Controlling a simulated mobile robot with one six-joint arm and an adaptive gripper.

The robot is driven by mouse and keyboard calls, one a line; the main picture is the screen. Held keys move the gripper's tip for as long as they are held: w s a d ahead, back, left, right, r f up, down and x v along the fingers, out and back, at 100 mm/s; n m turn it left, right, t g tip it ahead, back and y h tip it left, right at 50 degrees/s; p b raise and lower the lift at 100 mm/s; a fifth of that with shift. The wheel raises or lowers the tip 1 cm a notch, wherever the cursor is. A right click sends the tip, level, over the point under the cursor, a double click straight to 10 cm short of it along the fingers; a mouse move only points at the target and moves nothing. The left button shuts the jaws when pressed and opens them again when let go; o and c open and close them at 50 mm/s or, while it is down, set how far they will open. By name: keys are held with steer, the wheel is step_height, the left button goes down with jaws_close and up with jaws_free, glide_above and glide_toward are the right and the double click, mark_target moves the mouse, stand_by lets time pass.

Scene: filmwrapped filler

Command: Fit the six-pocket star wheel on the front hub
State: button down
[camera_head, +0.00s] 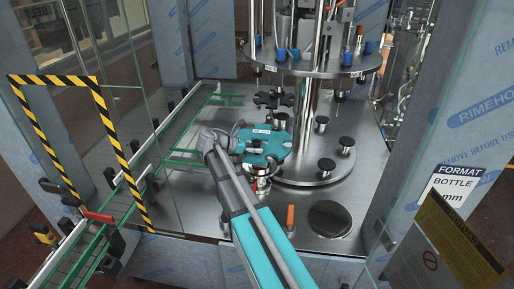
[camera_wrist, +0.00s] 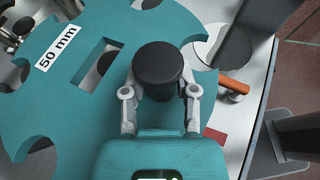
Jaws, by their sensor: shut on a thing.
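The teal star wheel (camera_head: 268,144) has scalloped pockets, a slot and a white "50 mm" label; it fills much of the wrist view (camera_wrist: 75,105). My gripper (camera_wrist: 160,92) has its two fingers on either side of a round black knob (camera_wrist: 158,65) on the wheel. In the head view, my gripper (camera_head: 243,146) reaches the wheel from the left. A metal hub-like part (camera_head: 262,184) shows below the wheel's front edge, mostly hidden by the wheel and my arm. I cannot tell whether the wheel touches it.
A dark star wheel (camera_head: 272,99) stands behind. A round turntable (camera_head: 318,170) with several black-topped pedestals lies close on the right. An orange handle (camera_head: 290,216) stands at the front, near a dark disc (camera_head: 329,219). A green-railed conveyor (camera_head: 170,140) and glass panels bound the left.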

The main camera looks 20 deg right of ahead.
steer(key=shift+f+b, duration=0.2)
steer(key=shift+b, duration=0.15)
steer(key=shift+s+f+b, duration=0.1)
steer(key=shift+f+b, duration=0.5)
steer(key=shift+b, duration=0.05)
steer(key=shift+f+b, duration=4)
steer(key=shift+f, duration=0.05)
steer(key=shift+f, duration=0.25)
steer(key=shift+c, duration=1.5)
jaws_free()
steer(key=shift+r, duration=0.1)
step_height(320, 180, up, 10)
steer(key=p, duration=1)
steer(key=shift+r, duration=0.1)
